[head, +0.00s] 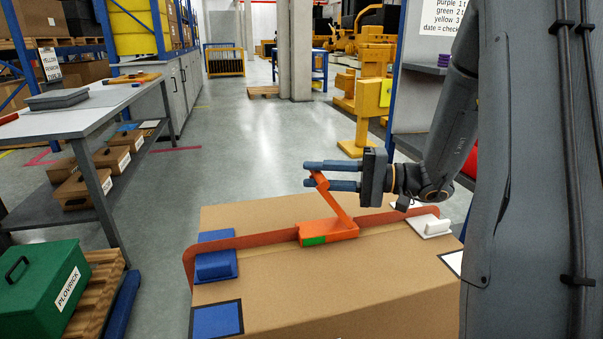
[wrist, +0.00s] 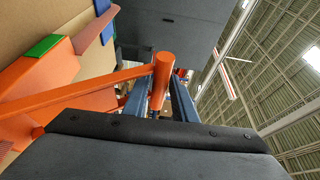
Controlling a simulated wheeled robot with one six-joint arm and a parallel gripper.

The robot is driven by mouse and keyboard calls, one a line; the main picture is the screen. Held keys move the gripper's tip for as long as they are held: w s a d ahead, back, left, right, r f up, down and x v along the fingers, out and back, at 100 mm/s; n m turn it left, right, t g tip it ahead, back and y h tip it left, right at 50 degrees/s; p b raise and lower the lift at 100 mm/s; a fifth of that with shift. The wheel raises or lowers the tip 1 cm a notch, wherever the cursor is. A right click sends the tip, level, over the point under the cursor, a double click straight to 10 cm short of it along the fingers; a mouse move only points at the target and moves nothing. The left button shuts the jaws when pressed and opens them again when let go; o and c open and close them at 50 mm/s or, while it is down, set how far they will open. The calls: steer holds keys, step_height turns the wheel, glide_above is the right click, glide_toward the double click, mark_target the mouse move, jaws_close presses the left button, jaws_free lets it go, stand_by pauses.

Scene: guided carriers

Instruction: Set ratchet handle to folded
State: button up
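The orange ratchet (head: 328,232) sits on an orange strap (head: 262,237) across the top of a cardboard box. It has a green patch on its front. Its handle (head: 338,203) stands raised, leaning up and to the left away from the ratchet's body. My gripper (head: 318,175) reaches in from the right with its blue fingers at the handle's upper end. In the wrist view, the handle's round grip bar (wrist: 163,75) lies between the two fingers, which appear closed against it. The finger contact itself is partly hidden.
The cardboard box (head: 350,290) bears blue corner pieces (head: 216,265) at left and a white one (head: 430,226) at right. The aisle floor (head: 235,140) behind is clear.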

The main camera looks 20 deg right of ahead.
steer(key=shift+x, duration=1.9)
steer(key=shift+c, duration=0.5)
jaws_close()
